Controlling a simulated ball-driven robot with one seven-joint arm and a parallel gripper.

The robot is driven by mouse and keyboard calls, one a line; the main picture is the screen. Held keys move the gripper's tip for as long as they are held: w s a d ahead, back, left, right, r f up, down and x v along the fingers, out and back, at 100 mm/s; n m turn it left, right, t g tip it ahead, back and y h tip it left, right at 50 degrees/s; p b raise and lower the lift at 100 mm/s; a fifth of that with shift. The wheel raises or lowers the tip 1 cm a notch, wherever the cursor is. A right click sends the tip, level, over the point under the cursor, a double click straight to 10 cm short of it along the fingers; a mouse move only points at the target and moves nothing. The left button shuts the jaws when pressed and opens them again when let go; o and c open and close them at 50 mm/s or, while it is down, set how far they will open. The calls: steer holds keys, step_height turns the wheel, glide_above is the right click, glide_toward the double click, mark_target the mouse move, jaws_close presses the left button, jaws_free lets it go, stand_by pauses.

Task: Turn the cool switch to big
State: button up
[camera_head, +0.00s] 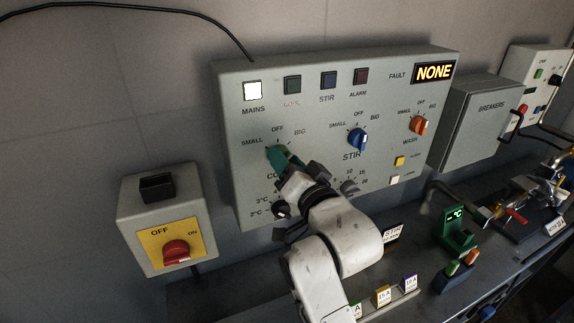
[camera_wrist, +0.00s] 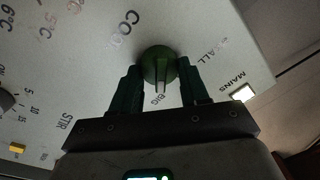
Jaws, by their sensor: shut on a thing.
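The cool switch (camera_wrist: 158,66) is a round green knob with a raised ridge, seen in the wrist view on the pale grey panel. Its white mark points down in that view, toward the BIG label. My gripper (camera_wrist: 160,90) has its two dark green fingers on either side of the knob, shut on it. In the head view my gripper (camera_head: 281,156) is at the cool dial, left of the blue stir switch (camera_head: 357,140), and mostly hides the knob. The OFF label is hidden in the wrist view.
The control panel (camera_head: 235,110) also bears an orange wash switch (camera_head: 418,125), a lit mains lamp (camera_head: 252,91) and a fault display (camera_head: 433,72) reading NONE. A box with a red switch (camera_head: 176,253) is at lower left. A dark counter holds several small items.

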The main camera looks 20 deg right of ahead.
stand_by(0.4)
steer(key=o, duration=1.1)
steer(key=shift+c, duration=0.2)
steer(key=shift+s, duration=0.1)
steer(key=s+b, duration=0.2)
steer(key=s, duration=0.8)
steer(key=shift+s+d+f, duration=0.25)
steer(key=shift+s+f, duration=0.05)
steer(key=shift+f, duration=0.05)
